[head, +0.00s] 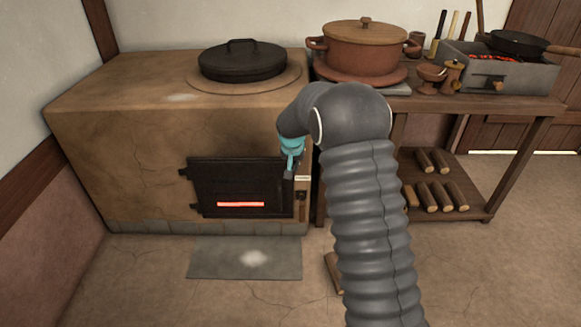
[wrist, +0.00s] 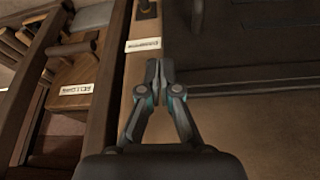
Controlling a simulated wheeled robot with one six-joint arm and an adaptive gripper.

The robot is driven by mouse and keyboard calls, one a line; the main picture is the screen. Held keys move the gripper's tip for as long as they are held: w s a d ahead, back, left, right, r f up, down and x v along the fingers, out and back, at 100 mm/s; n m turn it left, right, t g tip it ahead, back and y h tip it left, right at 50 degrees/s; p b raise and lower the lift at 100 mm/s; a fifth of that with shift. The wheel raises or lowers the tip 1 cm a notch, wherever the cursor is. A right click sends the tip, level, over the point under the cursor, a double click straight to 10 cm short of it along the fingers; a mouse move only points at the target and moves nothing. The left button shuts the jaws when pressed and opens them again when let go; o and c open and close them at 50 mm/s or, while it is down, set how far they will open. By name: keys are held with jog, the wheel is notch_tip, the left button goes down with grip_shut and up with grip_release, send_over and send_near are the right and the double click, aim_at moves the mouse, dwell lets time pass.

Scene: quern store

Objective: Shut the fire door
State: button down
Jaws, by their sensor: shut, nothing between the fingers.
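The fire door (head: 225,187) is a dark iron panel low on the front of the clay stove, with hinges at its left edge. A glowing orange slot (head: 240,204) shows near its bottom. It lies nearly flat against its frame; I cannot tell whether it is fully shut. My gripper (head: 290,174) is at the door's upper right edge, fingers together and empty. In the wrist view my gripper (wrist: 157,70) points at the strip beside the dark door (wrist: 265,45), close to a small white label (wrist: 143,44). Contact with the door cannot be told.
The clay stove (head: 130,140) carries a black lidded pan (head: 242,62). A bench to the right holds a clay pot (head: 365,48) and a small brazier (head: 515,78); logs (head: 432,195) lie on its lower shelf.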

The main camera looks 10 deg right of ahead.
jog(key=s+a+r, duration=0.2)
jog(key=s+r, duration=0.5)
jog(key=r, duration=0.2)
jog(key=s+d+f+n+g, duration=0.1)
jog(key=s+d+n+g, duration=0.15)
jog(key=s, duration=0.75)
jog(key=s+d+r+t+p, duration=0.1)
jog(key=s+r, duration=0.4)
jog(key=s, duration=0.4)
jog(key=s+d+r+t+p, duration=0.1)
jog(key=s+r, duration=0.4)
jog(key=s, duration=0.5)
jog(key=s+d+r+t+y+p, duration=0.1)
jog(key=s+r, duration=0.4)
jog(key=s, duration=0.5)
jog(key=shift+s+d+r+t+p, duration=0.25)
jog(key=shift+d+r+t+p, duration=0.15)
jog(key=shift+d, duration=0.7)
